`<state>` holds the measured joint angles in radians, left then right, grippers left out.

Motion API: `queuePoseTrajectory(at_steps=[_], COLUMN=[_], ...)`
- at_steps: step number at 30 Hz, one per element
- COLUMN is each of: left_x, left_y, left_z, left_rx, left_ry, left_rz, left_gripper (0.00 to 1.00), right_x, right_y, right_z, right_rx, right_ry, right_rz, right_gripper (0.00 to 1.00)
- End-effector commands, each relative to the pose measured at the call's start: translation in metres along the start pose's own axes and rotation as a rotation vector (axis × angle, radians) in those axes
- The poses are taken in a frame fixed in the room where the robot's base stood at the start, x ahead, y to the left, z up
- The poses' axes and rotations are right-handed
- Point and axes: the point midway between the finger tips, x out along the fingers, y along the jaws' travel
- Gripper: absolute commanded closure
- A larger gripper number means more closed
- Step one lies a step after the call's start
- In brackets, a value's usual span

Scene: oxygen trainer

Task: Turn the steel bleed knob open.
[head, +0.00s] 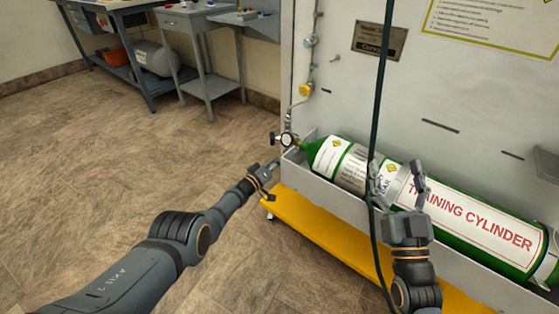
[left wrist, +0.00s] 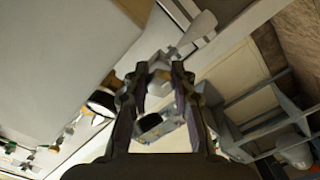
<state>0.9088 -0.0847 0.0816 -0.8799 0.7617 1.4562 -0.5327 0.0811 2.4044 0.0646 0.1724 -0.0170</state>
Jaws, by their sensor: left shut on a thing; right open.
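My left gripper (head: 272,166) is low at the near left end of the grey cylinder tray, close to the cylinder's valve end. In the left wrist view its two fingers (left wrist: 157,70) are shut on a small grey metal piece, which looks like the steel bleed knob (left wrist: 158,84). In the head view the knob is too small and covered to make out. A round gauge (head: 287,139) sits at the valve of the green and white training cylinder (head: 325,158). My right gripper (head: 397,178) is open and empty in front of the cylinder's middle.
The cylinder lies in the grey tray (head: 330,193) above a yellow base (head: 310,228). A dark hose (head: 380,90) hangs in front of the panel. A yellow fitting (head: 305,90) is on the panel's left edge. Benches stand at the back left; the floor between is clear.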

Motion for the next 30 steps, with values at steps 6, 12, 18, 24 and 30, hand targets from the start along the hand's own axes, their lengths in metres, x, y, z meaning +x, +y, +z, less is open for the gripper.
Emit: queuePoseTrajectory(at_steps=[6,12,18,24,30], left_x=[-0.0008,-0.0008,-0.0004,-0.0002,-0.0001], left_y=[-0.0012,-0.0012,-0.0007,-0.0003,-0.0001], left_z=[0.0016,0.0016,0.0008,0.0003,0.0001], left_rx=[-0.005,-0.004,-0.003,-0.002,0.004], left_ry=[-0.002,-0.002,-0.001,0.000,0.000], left_rz=[-0.003,-0.003,-0.001,-0.001,0.000], left_gripper=[1.00,0.69,0.52,0.52,0.52], right_x=[0.0008,0.0001,-0.0025,-0.0032,-0.0019], right_y=[0.0000,0.0000,-0.0001,-0.0002,-0.0002], right_z=[-0.0016,-0.0006,0.0029,0.0054,0.0034], right_rx=[0.000,0.000,0.001,0.000,0.000], right_ry=[0.005,0.002,-0.009,-0.015,-0.009], right_rz=[0.000,0.000,0.000,-0.001,-0.001], right_gripper=[0.30,0.30,0.30,0.30,0.30])
